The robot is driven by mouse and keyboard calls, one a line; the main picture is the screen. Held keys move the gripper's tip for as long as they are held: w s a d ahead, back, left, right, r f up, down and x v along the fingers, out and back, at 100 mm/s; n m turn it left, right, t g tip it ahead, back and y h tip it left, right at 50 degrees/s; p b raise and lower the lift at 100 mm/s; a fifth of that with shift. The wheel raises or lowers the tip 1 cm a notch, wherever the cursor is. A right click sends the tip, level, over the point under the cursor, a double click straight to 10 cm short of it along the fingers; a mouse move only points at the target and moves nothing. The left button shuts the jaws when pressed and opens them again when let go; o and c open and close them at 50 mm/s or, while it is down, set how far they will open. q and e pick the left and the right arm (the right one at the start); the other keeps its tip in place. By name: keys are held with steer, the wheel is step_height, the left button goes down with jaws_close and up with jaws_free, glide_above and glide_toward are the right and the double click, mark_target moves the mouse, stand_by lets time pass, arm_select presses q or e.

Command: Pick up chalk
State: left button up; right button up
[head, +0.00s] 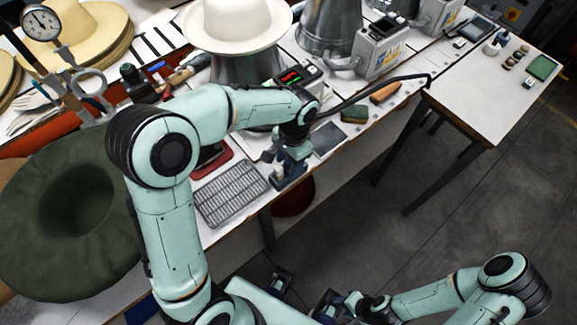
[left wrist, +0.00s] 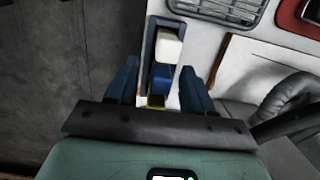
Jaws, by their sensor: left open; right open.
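A narrow dark blue-grey holder (head: 290,178) stands at the near edge of the bench, below my left gripper (head: 280,157). In the left wrist view the holder (left wrist: 150,42) contains a white chalk piece (left wrist: 168,46), a blue piece (left wrist: 161,76) and a yellow piece (left wrist: 156,102) in a row. The white piece (head: 278,172) also shows in the head view. My left gripper (left wrist: 160,88) is open, its dark blue fingers on either side of the holder. I cannot tell whether they touch it. My right gripper (head: 328,302) is low at the bottom, away from the bench, open and partly hidden.
A wire rack (head: 230,193) lies left of the holder, with a red tray (head: 208,160) behind it. A white hat (head: 237,22) and a large green hat (head: 110,225) take up room.

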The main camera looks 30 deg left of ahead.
arm_select(q)
steer(key=shift+s+a+f, duration=0.1)
steer(key=shift+f, duration=0.65)
jaws_close()
steer(key=shift+r, duration=0.2)
step_height(320, 180, up, 20)
steer(key=p, duration=0.3)
steer(key=shift+f, duration=0.15)
arm_select(e)
steer(key=r, duration=0.1)
steer(key=w+r, duration=0.1)
steer(key=r, duration=0.1)
steer(key=shift+w+r, duration=0.15)
steer(key=shift+w, duration=0.15)
